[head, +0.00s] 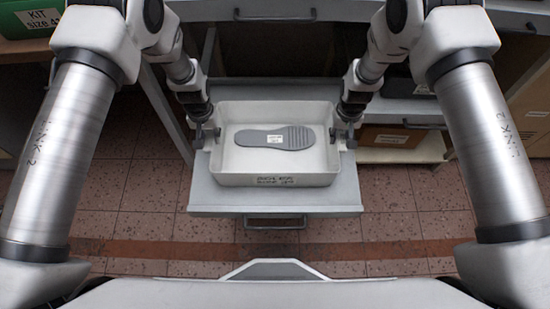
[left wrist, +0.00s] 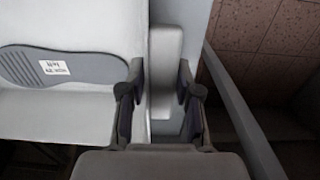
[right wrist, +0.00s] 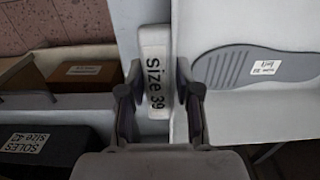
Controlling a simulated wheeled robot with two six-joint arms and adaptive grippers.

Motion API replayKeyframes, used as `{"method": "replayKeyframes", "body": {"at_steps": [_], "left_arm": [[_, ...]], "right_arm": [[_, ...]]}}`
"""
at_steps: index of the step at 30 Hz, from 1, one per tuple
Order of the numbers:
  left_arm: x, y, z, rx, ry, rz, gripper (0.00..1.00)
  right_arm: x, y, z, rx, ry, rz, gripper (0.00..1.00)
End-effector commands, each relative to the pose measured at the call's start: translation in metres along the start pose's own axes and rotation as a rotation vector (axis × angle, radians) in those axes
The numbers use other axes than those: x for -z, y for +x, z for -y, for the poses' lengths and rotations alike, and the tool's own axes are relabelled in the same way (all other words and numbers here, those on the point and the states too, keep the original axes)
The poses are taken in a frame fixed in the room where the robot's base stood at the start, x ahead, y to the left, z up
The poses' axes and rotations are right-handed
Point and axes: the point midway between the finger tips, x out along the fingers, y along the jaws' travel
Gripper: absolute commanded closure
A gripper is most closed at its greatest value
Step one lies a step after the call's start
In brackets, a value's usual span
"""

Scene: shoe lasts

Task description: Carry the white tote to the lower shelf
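The white tote (head: 230,178) stands upright on a grey surface, with a grey shoe sole (head: 275,137) lying flat inside it. Dark lettering marks its front wall. My left gripper (head: 206,136) is at the tote's left side; in the left wrist view its fingers (left wrist: 160,90) straddle the white side handle (left wrist: 165,65), one inside and one outside. My right gripper (head: 343,135) is at the right side; in the right wrist view its fingers (right wrist: 159,90) straddle the handle labelled "size 39" (right wrist: 155,70). Both look open around the handles. Lower finger contact is hidden.
The grey surface (head: 275,200) extends slightly in front of the tote. A brown box (head: 392,138) sits on a shelf at the right. A green kit box (head: 28,20) is at the top left. Tiled floor (head: 400,210) is clear in front.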

Motion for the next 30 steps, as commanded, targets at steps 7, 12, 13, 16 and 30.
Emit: {"method": "replayKeyframes", "body": {"at_steps": [7,12,13,16,30], "left_arm": [[0.000,-0.001,0.000,0.000,0.000,0.000,0.43],[0.000,-0.004,0.000,0.000,0.000,-0.001,0.43],[0.000,-0.006,0.000,0.000,0.000,-0.001,0.43],[0.001,-0.021,0.000,0.001,0.000,-0.003,0.43],[0.000,-0.118,0.000,0.000,-0.001,-0.002,0.43]], "right_arm": [[0.000,-0.001,0.000,0.000,0.000,0.000,0.43],[0.000,-0.001,0.000,0.000,0.000,0.000,0.43],[0.000,-0.001,0.000,0.000,0.000,0.000,0.43],[0.000,-0.001,0.000,0.000,0.000,0.000,0.43],[0.000,-0.001,0.000,0.000,0.000,0.000,0.43]]}}
